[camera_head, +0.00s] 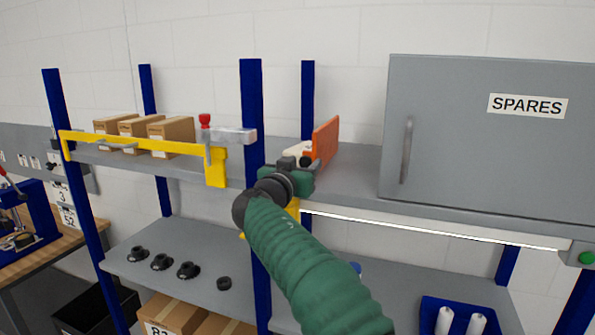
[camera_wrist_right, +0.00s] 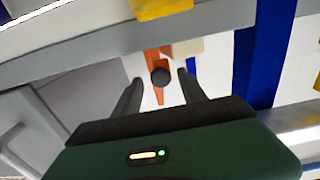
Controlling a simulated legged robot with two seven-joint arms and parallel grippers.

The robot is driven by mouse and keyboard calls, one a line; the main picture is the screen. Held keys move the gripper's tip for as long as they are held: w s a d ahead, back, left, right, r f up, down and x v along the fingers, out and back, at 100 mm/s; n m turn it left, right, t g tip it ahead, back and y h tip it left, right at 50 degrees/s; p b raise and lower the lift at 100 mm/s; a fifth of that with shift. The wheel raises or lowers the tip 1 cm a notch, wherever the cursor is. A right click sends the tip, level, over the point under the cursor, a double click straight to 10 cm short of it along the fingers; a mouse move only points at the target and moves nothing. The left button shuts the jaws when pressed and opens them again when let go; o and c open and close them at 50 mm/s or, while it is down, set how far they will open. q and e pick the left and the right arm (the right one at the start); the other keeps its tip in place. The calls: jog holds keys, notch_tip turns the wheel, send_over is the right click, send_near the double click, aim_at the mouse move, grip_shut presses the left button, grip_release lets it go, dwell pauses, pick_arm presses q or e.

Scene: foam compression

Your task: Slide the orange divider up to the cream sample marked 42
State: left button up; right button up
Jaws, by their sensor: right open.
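The orange divider (camera_head: 326,141) stands upright on the upper shelf, right of the blue post. In the right wrist view the divider (camera_wrist_right: 152,63) carries a round black knob (camera_wrist_right: 160,77). The cream sample (camera_head: 294,149) is just left of the divider, partly hidden by my gripper; its number cannot be read. A cream block (camera_wrist_right: 188,47) also shows beside the divider in the wrist view. My right gripper (camera_head: 298,168) is at the shelf's front edge; in the wrist view its open fingers (camera_wrist_right: 160,80) are either side of the knob, not closed on it. My left gripper is not in view.
The grey SPARES cabinet (camera_head: 480,140) stands right of the divider, with bare shelf (camera_head: 352,180) between. A blue post (camera_head: 252,110), yellow rail (camera_head: 125,141) and brown boxes (camera_head: 170,132) are left. The lower shelf (camera_head: 200,240) holds black parts and a blue tray (camera_head: 455,315).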

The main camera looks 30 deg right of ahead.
jog(key=b+v, duration=0.8)
jog(key=v, duration=0.8)
jog(key=shift+s+a+b, duration=0.25)
jog(key=shift+a+b, duration=0.05)
jog(key=shift+d, duration=0.15)
notch_tip(320, 180, down, 30)
jog(key=a+n+g+y, duration=0.1)
jog(key=n+g+y, duration=0.3)
jog(key=n+y, duration=0.35)
jog(key=s+a+f+n+g+y, duration=0.1)
jog(key=s+a+f+g+y, duration=0.1)
jog(key=s+f, duration=0.8)
jog(key=s+a+f+n+g+y, duration=0.1)
jog(key=s+a+f+g+y, duration=0.1)
jog(key=s+f, duration=0.9)
notch_tip(320, 180, down, 5)
jog(key=shift+s+a+f+g+y, duration=0.1)
jog(key=shift+s+a+g+y, duration=0.3)
jog(key=shift+y, duration=0.75)
